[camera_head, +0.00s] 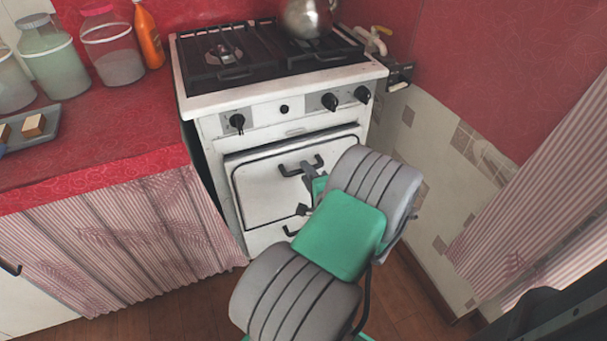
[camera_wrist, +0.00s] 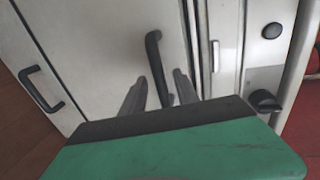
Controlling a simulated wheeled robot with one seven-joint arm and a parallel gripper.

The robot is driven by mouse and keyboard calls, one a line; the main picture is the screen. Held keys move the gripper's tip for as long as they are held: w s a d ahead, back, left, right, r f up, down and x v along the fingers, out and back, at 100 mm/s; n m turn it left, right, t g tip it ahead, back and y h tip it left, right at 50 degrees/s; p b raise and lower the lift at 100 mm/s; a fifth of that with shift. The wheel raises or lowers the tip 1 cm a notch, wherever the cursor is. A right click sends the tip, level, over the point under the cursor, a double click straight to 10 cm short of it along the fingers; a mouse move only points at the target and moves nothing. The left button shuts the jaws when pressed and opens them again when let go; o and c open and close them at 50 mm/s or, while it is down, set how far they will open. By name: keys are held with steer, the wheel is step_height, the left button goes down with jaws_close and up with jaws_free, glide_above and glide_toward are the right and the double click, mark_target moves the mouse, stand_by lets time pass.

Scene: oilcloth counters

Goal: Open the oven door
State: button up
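The white oven door (camera_head: 262,198) is shut on the front of the white stove (camera_head: 262,122). Its black bar handle (camera_head: 300,166) runs near the door's top edge. My gripper (camera_head: 298,186) is in front of the door, close to the handle; its fingers are partly hidden by my arm in the head view. In the wrist view, the handle (camera_wrist: 156,62) stands between the two grey fingers of my gripper (camera_wrist: 160,82). The fingers are apart, with a gap visible beside the handle. I cannot tell how deep they reach around it.
A second black handle (camera_wrist: 40,90) sits on the panel below the door. Black knobs (camera_head: 330,101) line the stove front. A metal kettle (camera_head: 306,18) stands on the burners. The red counter (camera_head: 90,140) adjoins at left, and a tiled wall (camera_head: 440,150) is at right.

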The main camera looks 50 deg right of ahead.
steer(key=shift+x, duration=1.4)
steer(key=shift+c, duration=0.6)
jaws_close()
